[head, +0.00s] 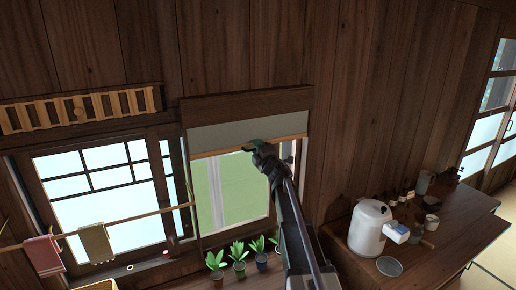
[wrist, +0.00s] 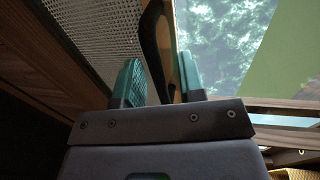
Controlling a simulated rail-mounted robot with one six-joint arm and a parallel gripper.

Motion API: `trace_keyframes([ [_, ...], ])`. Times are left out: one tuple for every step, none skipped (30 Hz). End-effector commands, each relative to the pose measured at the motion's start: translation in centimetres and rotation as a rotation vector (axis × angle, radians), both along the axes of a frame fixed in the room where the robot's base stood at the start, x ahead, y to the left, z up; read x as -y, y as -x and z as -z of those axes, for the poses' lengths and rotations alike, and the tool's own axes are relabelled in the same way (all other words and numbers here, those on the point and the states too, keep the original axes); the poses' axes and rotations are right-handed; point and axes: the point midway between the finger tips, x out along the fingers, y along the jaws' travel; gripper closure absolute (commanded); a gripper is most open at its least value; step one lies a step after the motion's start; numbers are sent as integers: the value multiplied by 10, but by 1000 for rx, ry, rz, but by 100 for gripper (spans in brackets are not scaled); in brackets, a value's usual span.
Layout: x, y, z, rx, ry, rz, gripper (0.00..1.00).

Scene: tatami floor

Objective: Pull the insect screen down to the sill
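The insect screen (head: 232,137) is a grey mesh panel hanging partway down the right-hand window, with a pale wooden bar (head: 212,154) along its lower edge. Its mesh (wrist: 92,30) fills the upper left of the wrist view. My gripper (head: 252,147) is at the middle of this bar. In the wrist view, its two teal fingers (wrist: 160,82) stand apart, with a dark curved pull (wrist: 152,38) and the bar between them. Whether both fingers press on the pull is unclear. The sill (head: 190,272) lies well below the bar, partly hidden by plants and my arm.
Several potted plants (head: 238,262) line the sill below the opening. A rod with two cloths (head: 97,243) crosses the left window (head: 105,205). A white water boiler (head: 369,230) and small items stand on the wooden counter (head: 445,235) at right.

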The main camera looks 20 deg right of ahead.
Motion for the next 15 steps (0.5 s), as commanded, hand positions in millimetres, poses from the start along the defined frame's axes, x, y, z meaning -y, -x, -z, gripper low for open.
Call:
trace_keyframes([
  [0, 1, 0, 0, 0, 0, 64],
  [0, 1, 0, 0, 0, 0, 64],
  [0, 1, 0, 0, 0, 0, 64],
  [0, 1, 0, 0, 0, 0, 65],
  [0, 1, 0, 0, 0, 0, 68],
  [0, 1, 0, 0, 0, 0, 72],
  [0, 1, 0, 0, 0, 0, 74],
  [0, 1, 0, 0, 0, 0, 77],
  [0, 1, 0, 0, 0, 0, 81],
  [0, 1, 0, 0, 0, 0, 84],
  [0, 1, 0, 0, 0, 0, 87],
  [0, 1, 0, 0, 0, 0, 91],
  [0, 1, 0, 0, 0, 0, 94],
  [0, 1, 0, 0, 0, 0, 96],
  [0, 1, 0, 0, 0, 0, 100],
])
